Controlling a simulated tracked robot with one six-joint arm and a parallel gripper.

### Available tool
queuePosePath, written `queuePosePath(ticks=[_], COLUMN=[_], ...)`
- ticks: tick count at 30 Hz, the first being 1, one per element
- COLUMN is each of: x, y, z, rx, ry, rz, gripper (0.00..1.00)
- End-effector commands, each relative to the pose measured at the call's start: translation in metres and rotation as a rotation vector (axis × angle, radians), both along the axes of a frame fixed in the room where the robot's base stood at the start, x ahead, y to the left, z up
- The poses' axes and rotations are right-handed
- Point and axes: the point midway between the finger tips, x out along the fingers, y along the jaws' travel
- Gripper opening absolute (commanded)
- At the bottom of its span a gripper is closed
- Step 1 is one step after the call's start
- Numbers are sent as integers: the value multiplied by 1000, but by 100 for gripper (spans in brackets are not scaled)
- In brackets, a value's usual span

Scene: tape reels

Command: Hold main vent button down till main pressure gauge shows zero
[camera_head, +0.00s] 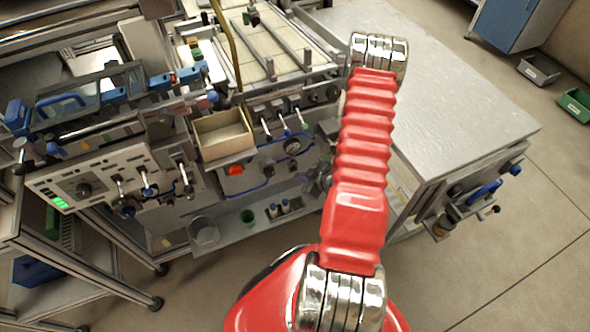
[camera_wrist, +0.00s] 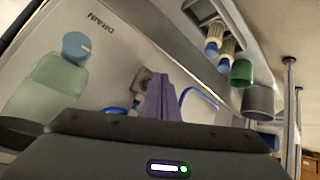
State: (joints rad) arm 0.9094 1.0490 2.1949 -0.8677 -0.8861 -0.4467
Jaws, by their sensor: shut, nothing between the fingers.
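My gripper (camera_wrist: 160,92) shows in the wrist view as purple fingers, pressed together and empty, in front of a grey panel. A grey metal fitting (camera_wrist: 141,80) is just behind and left of the fingertips; I cannot tell whether they touch. In the head view my red arm hides part of the machine front. A round dark-faced gauge (camera_head: 292,146) sits on that front, left of the arm; its reading is too small to make out, and I cannot tell whether it is the main pressure gauge. I cannot identify the main vent button in either view.
An orange-red knob (camera_head: 236,169) and an open beige bin (camera_head: 222,135) are on the machine. The wrist view shows an upside-down DRAIN label, a blue cap (camera_wrist: 76,47), a greenish bottle (camera_wrist: 48,88) and a green cup (camera_wrist: 241,72). A metal-topped bench (camera_head: 460,85) stands right.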

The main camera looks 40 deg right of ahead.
Motion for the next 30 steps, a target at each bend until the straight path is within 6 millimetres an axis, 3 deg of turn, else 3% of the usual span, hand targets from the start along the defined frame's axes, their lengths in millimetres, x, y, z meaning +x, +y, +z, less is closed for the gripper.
queuePosePath(ticks=[24,30], x=[-46,-48], y=[14,14], z=[0,0], rx=[1,1], ry=[1,0], rz=[0,-1], gripper=[0,0])
